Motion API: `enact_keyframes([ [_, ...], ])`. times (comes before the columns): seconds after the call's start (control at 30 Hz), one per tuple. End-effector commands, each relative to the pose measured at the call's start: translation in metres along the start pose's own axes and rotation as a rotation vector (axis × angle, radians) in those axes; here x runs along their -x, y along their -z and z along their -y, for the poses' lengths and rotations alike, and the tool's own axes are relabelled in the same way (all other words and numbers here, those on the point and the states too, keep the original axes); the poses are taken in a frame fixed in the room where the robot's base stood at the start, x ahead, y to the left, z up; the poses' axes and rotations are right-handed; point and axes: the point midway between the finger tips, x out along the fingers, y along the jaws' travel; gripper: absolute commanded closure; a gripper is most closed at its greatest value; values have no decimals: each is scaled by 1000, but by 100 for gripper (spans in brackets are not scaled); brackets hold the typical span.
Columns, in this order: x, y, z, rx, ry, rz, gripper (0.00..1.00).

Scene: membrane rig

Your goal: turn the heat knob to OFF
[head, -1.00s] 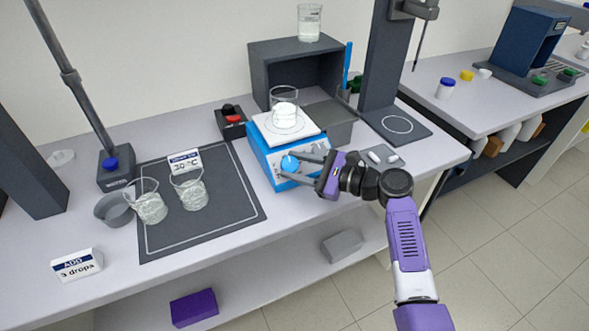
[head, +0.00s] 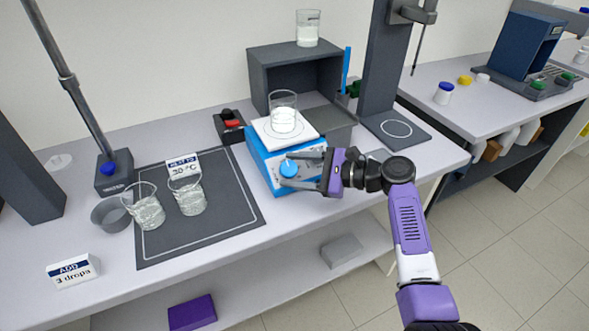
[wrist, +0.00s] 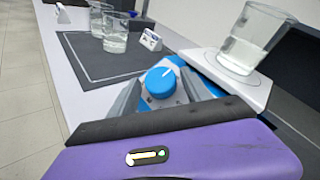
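The heat knob (head: 289,168) is a blue dial on the front of the blue hotplate (head: 262,172). In the wrist view the knob (wrist: 161,82) carries a white pointer line near its upper right. My gripper (head: 296,170) points left at the knob. Its two grey fingers are apart, and in the wrist view the gripper (wrist: 160,92) has one finger on each side of the knob. I cannot tell whether either finger touches it. The OFF mark cannot be read. A beaker (head: 283,112) with some contents stands on the hotplate's white top.
Two beakers (head: 147,207) (head: 187,194) stand on the dark mat (head: 230,215) to the left, by a "30 °C" sign (head: 183,165). A black box with a red switch (head: 230,125) is behind the hotplate. A grey shelf box (head: 268,75) stands further back.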

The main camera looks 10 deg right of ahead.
Motion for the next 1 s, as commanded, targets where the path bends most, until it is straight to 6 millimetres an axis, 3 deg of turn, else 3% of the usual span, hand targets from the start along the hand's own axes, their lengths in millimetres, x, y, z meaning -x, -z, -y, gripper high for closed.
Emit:
enact_keyframes([
  [0.37,3,0,1,-1,2,0,37],
  [0.8,65,1,0,-1,3,0,37],
  [1.0,78,0,0,0,2,0,37],
])
